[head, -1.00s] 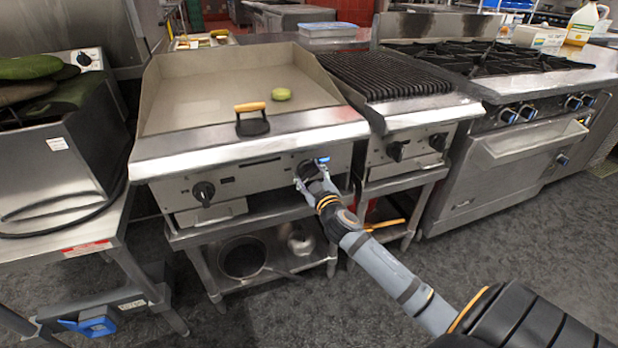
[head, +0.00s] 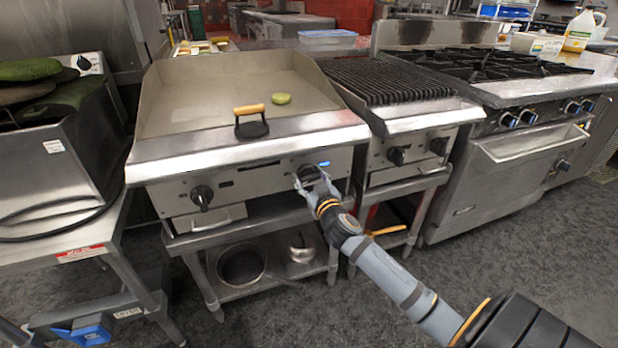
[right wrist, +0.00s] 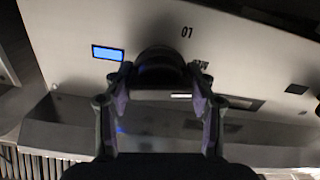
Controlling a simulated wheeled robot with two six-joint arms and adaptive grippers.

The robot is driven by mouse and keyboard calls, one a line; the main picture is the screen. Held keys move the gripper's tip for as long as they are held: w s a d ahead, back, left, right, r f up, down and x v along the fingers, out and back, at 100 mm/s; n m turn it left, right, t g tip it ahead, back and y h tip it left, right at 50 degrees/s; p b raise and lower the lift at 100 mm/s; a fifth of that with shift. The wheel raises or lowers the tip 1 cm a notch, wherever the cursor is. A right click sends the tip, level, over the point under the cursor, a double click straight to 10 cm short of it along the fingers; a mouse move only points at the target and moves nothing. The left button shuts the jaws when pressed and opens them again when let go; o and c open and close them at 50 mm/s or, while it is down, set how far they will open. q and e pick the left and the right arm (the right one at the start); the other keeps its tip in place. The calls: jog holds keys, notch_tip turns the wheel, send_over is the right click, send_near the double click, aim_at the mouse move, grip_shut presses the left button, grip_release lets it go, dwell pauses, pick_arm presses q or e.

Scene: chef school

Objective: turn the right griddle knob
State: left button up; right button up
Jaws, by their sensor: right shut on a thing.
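The griddle (head: 225,98) has a steel front panel with a dark left knob (head: 202,196) and a dark right knob (head: 309,172). My right gripper (head: 312,181) reaches up to the panel and is shut on the right knob. In the right wrist view, the knob (right wrist: 160,62) sits between the two fingers of my gripper (right wrist: 158,84), and its near side is in shadow. A lit blue display (right wrist: 107,53) is beside the knob. My left gripper is out of view.
A press with a wooden handle (head: 250,110) and a green round item (head: 281,99) lie on the griddle. A charbroiler (head: 385,80) stands to the right with its own knobs. A pot (head: 241,265) sits on the shelf below. The floor in front is clear.

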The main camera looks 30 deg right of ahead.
jog(key=shift+f, duration=0.1)
jog(key=o, duration=1.2)
jog(key=shift+c, duration=0.2)
jog(key=v, duration=1.2)
